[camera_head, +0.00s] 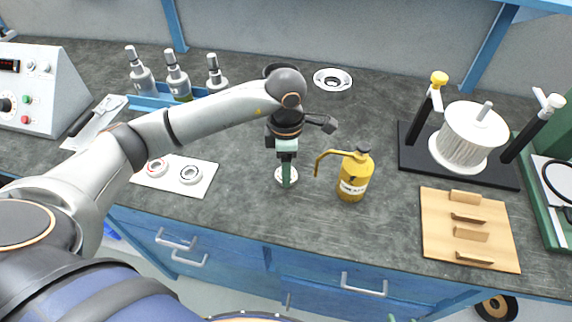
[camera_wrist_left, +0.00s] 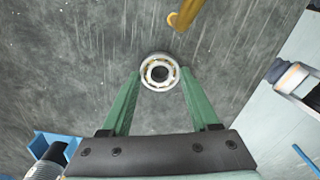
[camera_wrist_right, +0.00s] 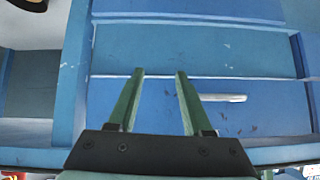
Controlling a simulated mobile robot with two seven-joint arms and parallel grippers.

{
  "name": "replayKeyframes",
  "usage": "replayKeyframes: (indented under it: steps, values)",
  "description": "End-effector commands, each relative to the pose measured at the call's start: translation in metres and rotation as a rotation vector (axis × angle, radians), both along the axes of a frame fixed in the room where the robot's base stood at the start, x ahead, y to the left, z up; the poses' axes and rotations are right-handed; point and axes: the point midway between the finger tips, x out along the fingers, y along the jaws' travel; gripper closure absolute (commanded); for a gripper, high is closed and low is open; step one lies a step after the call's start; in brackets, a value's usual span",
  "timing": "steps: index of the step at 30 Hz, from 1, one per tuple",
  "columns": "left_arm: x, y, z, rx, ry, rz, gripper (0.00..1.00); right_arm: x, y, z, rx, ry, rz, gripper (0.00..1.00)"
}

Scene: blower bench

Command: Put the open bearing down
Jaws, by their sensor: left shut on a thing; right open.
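The open bearing (camera_wrist_left: 160,72), a pale ring with balls showing around a dark bore, sits between the green fingertips of my left gripper (camera_wrist_left: 161,75). The gripper is shut on it. In the head view the gripper (camera_head: 287,182) points straight down, with the bearing (camera_head: 279,176) at its tips, partly hidden by the fingers. The bearing is at or just above the bench top; I cannot tell whether it touches. My right gripper (camera_wrist_right: 156,78) is open and empty, in front of the blue drawers, and is outside the head view.
A yellow oil can (camera_head: 353,186) stands close to the right of the bearing. A white card (camera_head: 174,189) with two bearings lies to the left. Farther right are a wooden slotted board (camera_head: 436,238) and a black stand with a white spool (camera_head: 468,138). Bare bench surrounds the left gripper.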

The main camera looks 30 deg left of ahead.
Motion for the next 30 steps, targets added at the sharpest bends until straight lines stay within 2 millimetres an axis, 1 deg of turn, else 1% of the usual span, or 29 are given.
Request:
replayKeyframes:
  steps: [3, 7, 8, 15, 16, 25, 28, 30]
  values:
    - [0.000, 0.000, 0.001, 0.000, -0.001, 0.000, 0.92, 0.000, 0.000, 0.000, -0.001, 0.000, -0.001, 0.50]
    - [0.000, 0.000, -0.004, 0.000, -0.001, 0.000, 0.92, 0.000, 0.000, -0.005, -0.001, 0.001, -0.001, 0.50]
    - [0.000, 0.000, -0.004, 0.000, -0.001, 0.000, 0.37, 0.000, 0.000, -0.005, 0.000, 0.001, 0.000, 0.50]
    - [0.000, 0.000, -0.002, -0.001, 0.000, 0.001, 0.10, 0.000, 0.000, -0.003, 0.000, 0.003, 0.000, 0.50]
    - [0.000, 0.000, -0.002, -0.001, 0.000, 0.001, 0.08, 0.000, 0.000, -0.003, 0.000, 0.003, 0.000, 0.50]
    - [0.000, 0.000, 0.001, -0.001, 0.000, 0.001, 0.08, 0.000, 0.000, 0.000, 0.001, 0.001, 0.000, 0.50]
    - [0.001, 0.000, 0.009, -0.002, -0.005, 0.000, 0.08, 0.001, 0.000, 0.001, 0.000, -0.002, 0.000, 0.50]
    - [0.001, 0.000, 0.021, -0.001, -0.005, 0.001, 0.08, 0.001, 0.000, 0.001, 0.000, -0.002, -0.001, 0.50]
